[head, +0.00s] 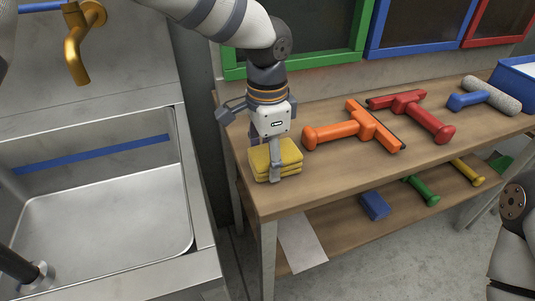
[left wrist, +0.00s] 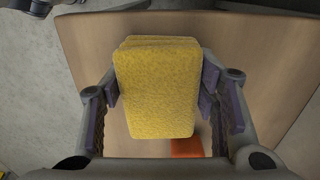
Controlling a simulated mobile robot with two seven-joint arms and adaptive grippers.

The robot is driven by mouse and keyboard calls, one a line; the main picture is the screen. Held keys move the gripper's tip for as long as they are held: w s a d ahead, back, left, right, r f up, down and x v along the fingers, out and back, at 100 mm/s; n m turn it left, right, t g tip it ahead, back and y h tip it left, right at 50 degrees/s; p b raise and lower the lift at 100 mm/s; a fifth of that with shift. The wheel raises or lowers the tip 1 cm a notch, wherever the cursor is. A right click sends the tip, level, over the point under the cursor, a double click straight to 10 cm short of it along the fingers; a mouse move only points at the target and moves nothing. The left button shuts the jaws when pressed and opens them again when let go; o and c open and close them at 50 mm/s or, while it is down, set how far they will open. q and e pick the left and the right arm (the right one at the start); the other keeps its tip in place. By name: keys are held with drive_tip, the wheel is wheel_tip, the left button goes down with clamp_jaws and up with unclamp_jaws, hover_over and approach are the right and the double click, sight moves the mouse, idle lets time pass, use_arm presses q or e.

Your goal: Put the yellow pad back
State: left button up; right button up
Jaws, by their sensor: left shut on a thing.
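The yellow pad (head: 288,152) is at the left end of the wooden bench top (head: 330,183), where yellow layers show one above another like a stack. My left gripper (head: 275,166) points down over it and is shut on the yellow pad, with one finger across its front side. In the left wrist view the pad (left wrist: 158,88) fills the space between the two fingers, and more yellow edges show behind it. I cannot tell whether the held pad rests on the layers below. My right gripper is out of view.
An orange squeegee (head: 338,132), a red squeegee (head: 430,118) and a blue-handled roller (head: 490,96) lie to the right on the bench. The lower shelf holds a blue block (head: 374,205) and green and yellow handles. A steel sink (head: 100,225) stands at left.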

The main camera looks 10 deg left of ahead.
sight(268, 153)
use_arm(q)
drive_tip(key=o, duration=1.1)
wheel_tip(268, 153, up, 12)
drive_tip(key=shift+r+p, duration=0.15)
drive_tip(key=shift+p, duration=0.15)
